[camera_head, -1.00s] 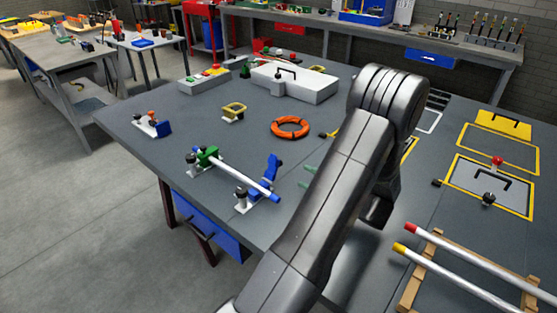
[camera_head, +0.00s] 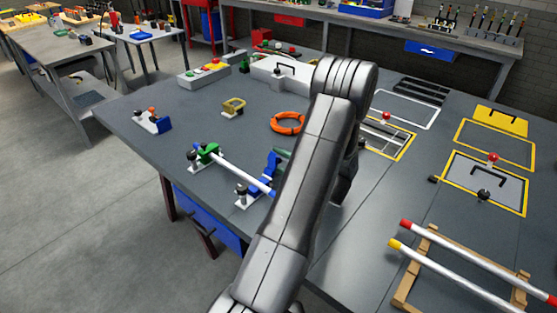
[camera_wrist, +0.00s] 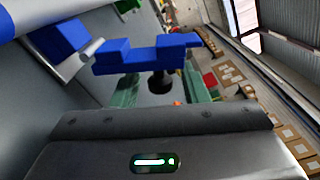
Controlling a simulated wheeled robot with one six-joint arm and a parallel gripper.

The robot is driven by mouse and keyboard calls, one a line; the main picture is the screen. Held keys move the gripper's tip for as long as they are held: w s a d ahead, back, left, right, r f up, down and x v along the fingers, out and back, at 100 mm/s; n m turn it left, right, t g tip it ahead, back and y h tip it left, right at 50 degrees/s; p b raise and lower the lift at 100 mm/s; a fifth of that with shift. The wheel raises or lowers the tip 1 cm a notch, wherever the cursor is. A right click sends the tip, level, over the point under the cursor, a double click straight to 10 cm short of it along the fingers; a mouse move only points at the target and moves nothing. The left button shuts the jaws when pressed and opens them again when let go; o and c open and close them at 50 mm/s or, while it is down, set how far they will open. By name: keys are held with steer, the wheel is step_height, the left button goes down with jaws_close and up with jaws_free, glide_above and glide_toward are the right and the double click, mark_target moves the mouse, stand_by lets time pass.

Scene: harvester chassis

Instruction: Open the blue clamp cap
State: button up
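The blue clamp cap (camera_head: 272,164) stands tilted up at the near right end of the white rod (camera_head: 233,167), partly hidden by my arm in the head view. In the wrist view the blue cap (camera_wrist: 150,54) spans the upper middle, with a black knob (camera_wrist: 159,82) below it. My gripper (camera_wrist: 161,87) shows two green fingers set apart, on either side of the knob; it looks open. I cannot tell whether the fingers touch the cap. One green fingertip shows beside the cap in the head view. The clamp's white base (camera_head: 247,199) sits on the table.
A green clamp (camera_head: 207,152) holds the rod's other end. An orange ring (camera_head: 286,123) and a yellow bracket (camera_head: 233,107) lie farther back. A wooden rack (camera_head: 409,280) with two white rods is at the right. The table's left edge is near the clamps.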

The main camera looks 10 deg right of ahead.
jaws_close()
steer(key=shift+f+n+b, duration=0.1)
steer(key=shift+n+b, duration=0.2)
steer(key=shift+b, duration=0.7)
steer(key=shift+a+b, duration=0.1)
steer(key=shift+b, duration=0.5)
steer(key=b, duration=0.1)
steer(key=n+b, duration=0.1)
steer(key=b, duration=0.1)
steer(key=shift+s+a+r+n, duration=0.2)
steer(key=shift+s+r+n, duration=0.1)
steer(key=shift+r, duration=0.1)
steer(key=shift+a+r+n+b, duration=0.1)
steer(key=shift+r+n+b, duration=0.2)
